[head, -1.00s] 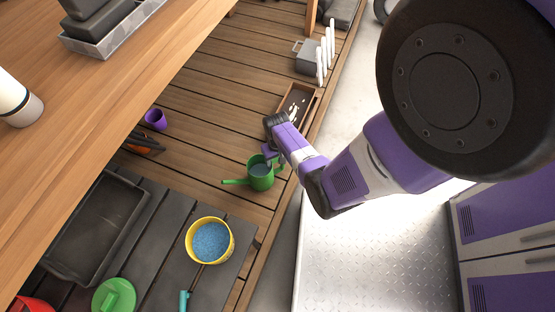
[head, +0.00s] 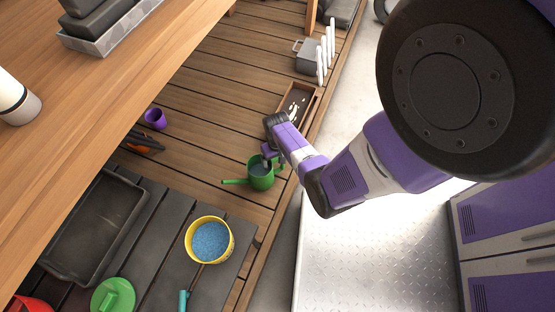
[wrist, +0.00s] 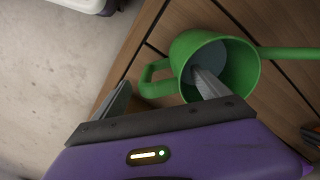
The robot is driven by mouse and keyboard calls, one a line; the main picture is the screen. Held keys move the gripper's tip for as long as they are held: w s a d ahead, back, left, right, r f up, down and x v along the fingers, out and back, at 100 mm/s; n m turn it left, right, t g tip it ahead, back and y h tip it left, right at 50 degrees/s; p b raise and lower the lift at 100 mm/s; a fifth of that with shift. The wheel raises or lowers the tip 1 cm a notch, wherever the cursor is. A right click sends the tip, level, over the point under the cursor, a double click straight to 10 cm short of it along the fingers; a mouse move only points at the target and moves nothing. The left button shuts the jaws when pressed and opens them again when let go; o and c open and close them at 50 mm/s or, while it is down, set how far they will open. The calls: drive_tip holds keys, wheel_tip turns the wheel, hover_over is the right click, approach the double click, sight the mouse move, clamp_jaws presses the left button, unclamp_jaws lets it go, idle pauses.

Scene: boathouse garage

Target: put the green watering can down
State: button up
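The green watering can (head: 261,180) stands upright on the wooden planks in the head view, its spout pointing left and its handle on the right. In the wrist view, the can (wrist: 245,80) shows its open top and bluish inside. My gripper (head: 274,161) is at the can's handle side. In the wrist view, my gripper (wrist: 160,80) has its fingers spread, one reaching inside the can and the other outside the handle. The handle and near wall lie between them, with visible gaps.
A yellow bucket of blue material (head: 231,248) stands on the dark slatted surface, beside a black tray (head: 130,188). A purple cup (head: 156,118) and a wooden box (head: 312,104) are on the planks. Bare planks lie left of the can.

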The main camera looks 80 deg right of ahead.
wheel_tip(320, 180, up, 8)
drive_tip(key=p, duration=0.3)
drive_tip(key=shift+p, duration=0.35)
drive_tip(key=shift+f, duration=0.1)
clamp_jaws()
idle(0.4)
idle(0.7)
idle(0.4)
wheel_tip(320, 180, up, 12)
drive_tip(key=p, duration=1.2)
idle(0.4)
idle(0.5)
